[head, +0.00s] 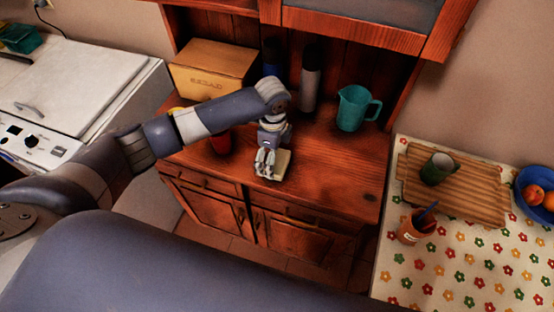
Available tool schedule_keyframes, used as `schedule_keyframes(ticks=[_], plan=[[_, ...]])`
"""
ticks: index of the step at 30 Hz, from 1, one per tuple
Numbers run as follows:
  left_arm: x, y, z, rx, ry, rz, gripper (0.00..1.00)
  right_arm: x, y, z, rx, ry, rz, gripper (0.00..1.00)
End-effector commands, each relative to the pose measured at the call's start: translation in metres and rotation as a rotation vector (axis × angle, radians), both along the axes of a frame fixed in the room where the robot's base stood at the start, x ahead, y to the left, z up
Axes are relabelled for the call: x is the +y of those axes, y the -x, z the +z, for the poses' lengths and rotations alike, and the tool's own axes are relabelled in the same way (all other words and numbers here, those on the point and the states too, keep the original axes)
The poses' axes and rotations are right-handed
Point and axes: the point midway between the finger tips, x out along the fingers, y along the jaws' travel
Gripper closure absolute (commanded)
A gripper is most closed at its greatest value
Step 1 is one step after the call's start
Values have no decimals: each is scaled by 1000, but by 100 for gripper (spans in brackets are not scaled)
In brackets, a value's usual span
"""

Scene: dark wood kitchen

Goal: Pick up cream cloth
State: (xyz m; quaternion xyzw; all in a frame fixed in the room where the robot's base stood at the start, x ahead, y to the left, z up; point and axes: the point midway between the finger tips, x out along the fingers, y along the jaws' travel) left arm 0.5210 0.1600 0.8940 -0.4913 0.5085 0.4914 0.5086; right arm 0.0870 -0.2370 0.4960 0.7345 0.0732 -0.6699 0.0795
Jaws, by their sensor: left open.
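The cream cloth (282,165) is a small pale folded piece lying near the front edge of the dark wood cabinet top (335,175). My left gripper (265,170) points down at the left side of the cloth, with its fingers open. The gripper hides part of the cloth, and I cannot tell whether the fingers touch it. My right gripper is not in view.
A bread box (211,68), a grey bottle (310,78) and a teal jug (355,108) stand behind. A flowered table (450,268) with a wooden board (478,192) is at the right.

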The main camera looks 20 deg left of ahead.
Motion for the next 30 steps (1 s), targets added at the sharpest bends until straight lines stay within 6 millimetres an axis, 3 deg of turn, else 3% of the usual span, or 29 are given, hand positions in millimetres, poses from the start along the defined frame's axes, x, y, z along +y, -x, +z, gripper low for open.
schedule_keyframes(ticks=[10, 15, 30], plan=[[0, 0, -9, -1, 0, -1, 2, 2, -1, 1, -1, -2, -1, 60], [0, 0, -9, -1, 0, 0, 36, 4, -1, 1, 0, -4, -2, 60], [0, 0, -5, -1, 0, -1, 38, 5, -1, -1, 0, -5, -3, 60]])
